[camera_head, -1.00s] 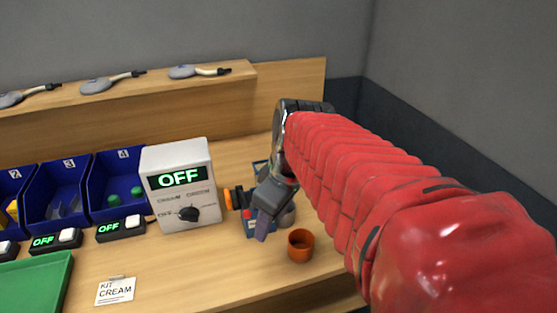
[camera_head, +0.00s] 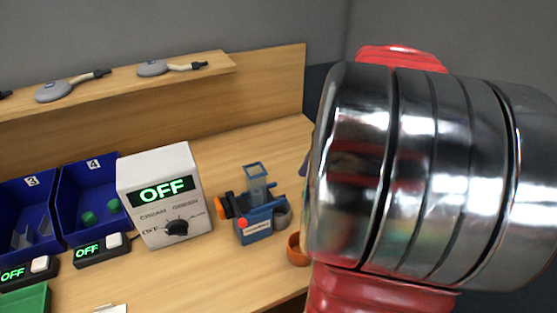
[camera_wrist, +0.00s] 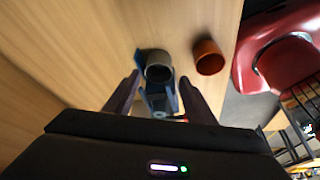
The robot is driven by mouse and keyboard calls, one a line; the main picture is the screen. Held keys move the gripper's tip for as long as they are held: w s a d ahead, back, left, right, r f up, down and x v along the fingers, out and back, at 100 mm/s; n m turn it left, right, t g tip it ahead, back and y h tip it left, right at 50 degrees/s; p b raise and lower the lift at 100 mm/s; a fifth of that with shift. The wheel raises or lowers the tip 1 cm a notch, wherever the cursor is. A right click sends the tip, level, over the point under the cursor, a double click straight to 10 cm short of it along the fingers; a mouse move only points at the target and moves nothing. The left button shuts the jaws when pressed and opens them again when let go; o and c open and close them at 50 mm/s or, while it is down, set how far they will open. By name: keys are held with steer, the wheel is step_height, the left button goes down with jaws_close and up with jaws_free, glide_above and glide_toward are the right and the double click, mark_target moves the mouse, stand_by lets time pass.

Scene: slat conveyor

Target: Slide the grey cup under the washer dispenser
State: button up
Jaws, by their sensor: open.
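The washer dispenser (camera_head: 256,226) is a small blue machine with a clear hopper and an orange knob, standing on the wooden bench. The grey cup (camera_head: 283,214) is beside its right side, partly hidden by the dispenser; whether it is under the outlet I cannot tell. In the wrist view the grey cup (camera_wrist: 158,66) shows its open top, close against the blue dispenser (camera_wrist: 158,100). My gripper (camera_wrist: 160,76) is open and empty, its two dark fingers spread to either side of the cup and dispenser in the picture. In the head view my arm hides most of the gripper.
An orange cup (camera_head: 296,250) stands near the grey one; it also shows in the wrist view (camera_wrist: 208,57). A white control box (camera_head: 160,190) reading OFF stands left of the dispenser. Blue bins (camera_head: 85,205) are further left. The bench behind the dispenser is clear.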

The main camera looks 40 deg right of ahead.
steer(key=shift+w+a, duration=0.1)
glide_toward(285, 212)
steer(key=x, duration=0.2)
steer(key=a+x, duration=0.1)
steer(key=x, duration=0.5)
steer(key=shift+s+a, duration=0.35)
steer(key=shift+a, duration=0.05)
steer(key=shift+c, duration=0.5)
steer(key=c, duration=0.5)
steer(key=o, duration=1)
steer(key=shift+r, duration=0.1)
steer(key=shift+o, duration=0.2)
steer(key=shift+d, duration=0.1)
